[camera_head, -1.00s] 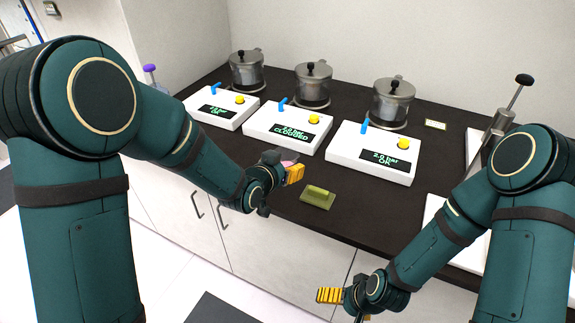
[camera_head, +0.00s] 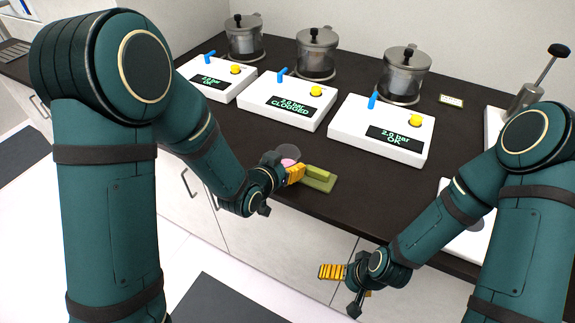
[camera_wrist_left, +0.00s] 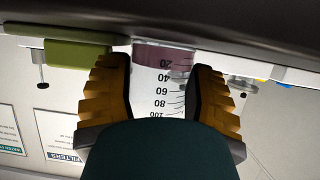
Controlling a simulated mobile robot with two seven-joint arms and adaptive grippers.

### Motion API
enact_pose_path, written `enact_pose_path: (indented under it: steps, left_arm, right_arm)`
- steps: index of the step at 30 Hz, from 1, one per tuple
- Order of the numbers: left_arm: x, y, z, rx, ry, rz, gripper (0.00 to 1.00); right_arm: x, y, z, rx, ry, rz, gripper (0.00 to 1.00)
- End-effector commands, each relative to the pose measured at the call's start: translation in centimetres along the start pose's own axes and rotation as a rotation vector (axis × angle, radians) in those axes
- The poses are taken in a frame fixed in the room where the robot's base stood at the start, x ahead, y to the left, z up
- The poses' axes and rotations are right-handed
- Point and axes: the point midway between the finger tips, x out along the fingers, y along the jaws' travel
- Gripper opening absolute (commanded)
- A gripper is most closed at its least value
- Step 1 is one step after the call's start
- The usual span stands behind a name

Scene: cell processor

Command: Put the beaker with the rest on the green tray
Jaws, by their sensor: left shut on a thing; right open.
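The beaker (camera_wrist_left: 162,75) is clear, with graduation marks and a little pink liquid at the 20-mark end. My left gripper (camera_head: 289,171) is shut on it, with one yellow finger on each side in the left wrist view (camera_wrist_left: 160,95). In the head view the beaker (camera_head: 288,153) is partly hidden by the gripper. The green tray (camera_head: 323,184) lies near the counter's front edge, just right of my left gripper. It also seems to show in the left wrist view (camera_wrist_left: 75,57), beside the beaker. My right gripper (camera_head: 345,281) is open and empty, in front of the counter.
Three white pressure units (camera_head: 286,104) stand behind on the dark counter (camera_head: 240,150), each with a lidded metal pot (camera_head: 317,54) behind it. The middle one reads CLOGGED, the others OK. A lever device (camera_head: 524,98) stands at right. Counter right of the tray is clear.

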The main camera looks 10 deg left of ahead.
Motion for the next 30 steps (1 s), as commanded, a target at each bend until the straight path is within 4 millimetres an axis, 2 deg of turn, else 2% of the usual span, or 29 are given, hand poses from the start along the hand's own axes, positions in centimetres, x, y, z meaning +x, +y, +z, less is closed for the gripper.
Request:
enact_pose_path:
  steps: [13, 14, 15, 30]
  left_arm:
    - [0.09, 0.00, 0.52, -0.001, 0.002, -0.001, 0.13]
    - [0.05, 0.01, 0.45, 0.000, 0.001, 0.000, 0.70]
    - [0.04, 0.01, 0.42, 0.000, 0.001, 0.000, 0.84]
    - [-0.05, -0.01, -0.04, 0.000, 0.002, 0.000, 0.85]
  right_arm:
    - [0.51, 0.19, -0.04, 0.000, 0.002, 0.000, 1.00]
    - [0.41, 0.15, -0.05, 0.000, 0.002, 0.000, 1.00]
    - [0.37, 0.14, -0.05, 0.000, 0.002, 0.000, 1.00]
    - [-0.04, -0.01, -0.03, 0.000, 0.001, 0.000, 1.00]
